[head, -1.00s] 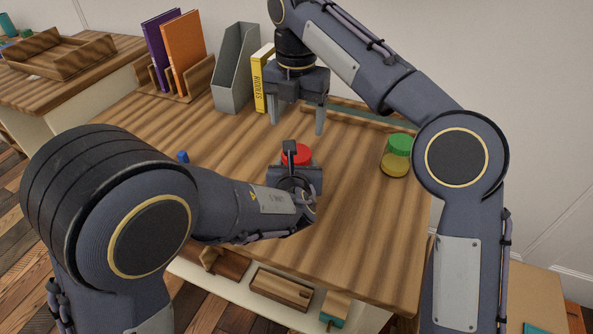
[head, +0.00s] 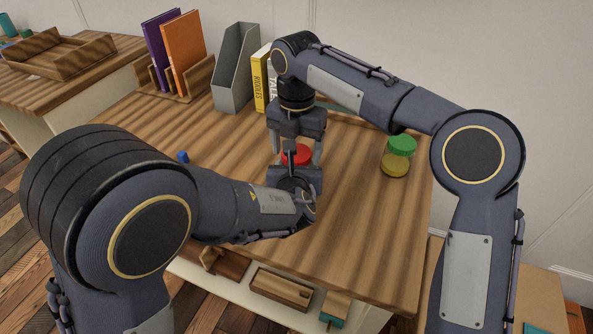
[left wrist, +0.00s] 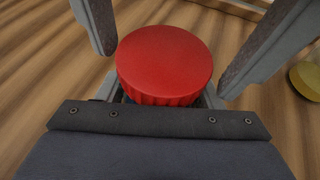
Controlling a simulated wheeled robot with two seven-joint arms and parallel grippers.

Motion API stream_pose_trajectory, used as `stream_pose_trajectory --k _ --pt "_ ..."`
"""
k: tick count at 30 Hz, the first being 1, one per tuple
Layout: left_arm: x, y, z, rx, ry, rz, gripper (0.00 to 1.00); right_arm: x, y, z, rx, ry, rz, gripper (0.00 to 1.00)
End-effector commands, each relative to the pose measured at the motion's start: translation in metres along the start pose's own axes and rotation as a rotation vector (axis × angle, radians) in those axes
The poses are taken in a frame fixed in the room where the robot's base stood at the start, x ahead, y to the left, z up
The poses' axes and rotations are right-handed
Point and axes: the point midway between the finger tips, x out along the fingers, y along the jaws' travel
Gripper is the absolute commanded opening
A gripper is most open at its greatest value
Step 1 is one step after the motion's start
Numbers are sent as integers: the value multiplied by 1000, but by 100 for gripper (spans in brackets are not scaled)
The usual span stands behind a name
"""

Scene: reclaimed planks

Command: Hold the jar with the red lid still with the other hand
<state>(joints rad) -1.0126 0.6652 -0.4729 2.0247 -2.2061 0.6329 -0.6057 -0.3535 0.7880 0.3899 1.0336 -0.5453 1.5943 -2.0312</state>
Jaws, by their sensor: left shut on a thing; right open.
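The jar with the red lid (head: 297,154) stands on the plank-topped table, its body mostly hidden behind my left gripper. Its round red lid (left wrist: 165,62) fills the middle of the left wrist view. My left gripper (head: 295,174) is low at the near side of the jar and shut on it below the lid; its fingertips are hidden. My right gripper (head: 297,148) points down from above, open, with one finger on each side of the lid. Those two fingers also show in the left wrist view, and a gap is visible between each finger and the lid.
A yellow book (head: 260,82), a grey file holder (head: 236,72) and a rack with upright books (head: 183,55) stand along the back. A small blue thing (head: 183,157) lies left.

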Motion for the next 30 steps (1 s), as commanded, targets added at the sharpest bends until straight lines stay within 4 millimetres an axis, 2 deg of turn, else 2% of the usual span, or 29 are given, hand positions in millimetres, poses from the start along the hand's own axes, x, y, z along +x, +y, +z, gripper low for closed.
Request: stream_pose_trajectory --k 5,6,16,20,25,30 --pt "0 0 0 0 -1 0 0 0 0 0 0 0 0 75" --pt "0 0 0 0 -1 0 0 0 0 0 0 0 0 73" --pt "0 0 0 0 -1 0 0 0 0 0 0 0 0 30" --pt "0 0 0 0 -1 0 0 0 0 0 49 -1 -1 30" --pt "0 0 0 0 -1 0 0 0 0 0 257 0 -1 30" --pt "0 0 0 0 -1 0 0 0 0 0 298 -1 -1 30"
